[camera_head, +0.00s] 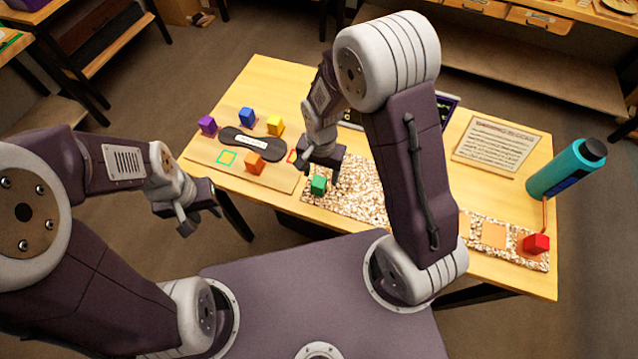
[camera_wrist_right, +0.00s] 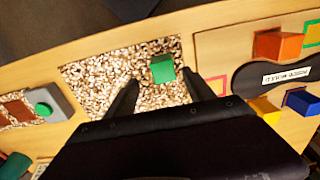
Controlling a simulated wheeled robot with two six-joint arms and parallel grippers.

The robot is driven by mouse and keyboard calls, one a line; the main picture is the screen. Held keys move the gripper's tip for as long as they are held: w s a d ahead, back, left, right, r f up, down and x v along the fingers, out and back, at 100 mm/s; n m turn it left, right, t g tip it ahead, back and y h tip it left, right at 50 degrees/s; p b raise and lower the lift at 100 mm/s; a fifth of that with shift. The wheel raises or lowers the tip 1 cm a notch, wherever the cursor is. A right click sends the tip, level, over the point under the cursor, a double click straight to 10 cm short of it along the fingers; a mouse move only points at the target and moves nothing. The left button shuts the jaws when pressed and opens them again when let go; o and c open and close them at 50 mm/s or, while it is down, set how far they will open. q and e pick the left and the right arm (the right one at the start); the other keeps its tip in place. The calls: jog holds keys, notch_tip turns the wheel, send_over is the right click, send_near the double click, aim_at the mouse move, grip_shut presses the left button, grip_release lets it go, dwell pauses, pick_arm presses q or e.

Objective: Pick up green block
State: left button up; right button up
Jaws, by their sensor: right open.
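The green block (camera_head: 318,184) sits on the speckled mat (camera_head: 357,198), near its left end, in the head view. In the right wrist view the green block (camera_wrist_right: 163,69) lies between and beyond the two fingertips, nearer the right finger. My right gripper (camera_head: 322,169) is open above the block and a little behind it in the head view; its fingers also show in the right wrist view (camera_wrist_right: 157,84). It appears apart from the block. My left gripper (camera_head: 198,219) is off the table's left front side, empty; its fingers look spread.
A board (camera_head: 226,176) at the left holds purple (camera_head: 208,126), blue (camera_head: 246,115), yellow (camera_head: 275,125) and orange (camera_head: 254,163) blocks around a dark labelled piece (camera_head: 252,142). A red block (camera_head: 536,243) and a teal cylinder (camera_head: 566,168) stand at the right. A printed sheet (camera_head: 500,146) lies behind.

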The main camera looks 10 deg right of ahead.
aim_at(319, 181)
jog(key=shift+w+a+f, duration=0.1)
jog(key=shift+a+f, duration=0.05)
notch_tip(319, 181, down, 4)
jog(key=shift+a+f+p, duration=0.1)
jog(key=shift+p, duration=0.3)
jog(key=shift+w+f, duration=0.1)
jog(key=shift+f, duration=0.3)
grip_shut()
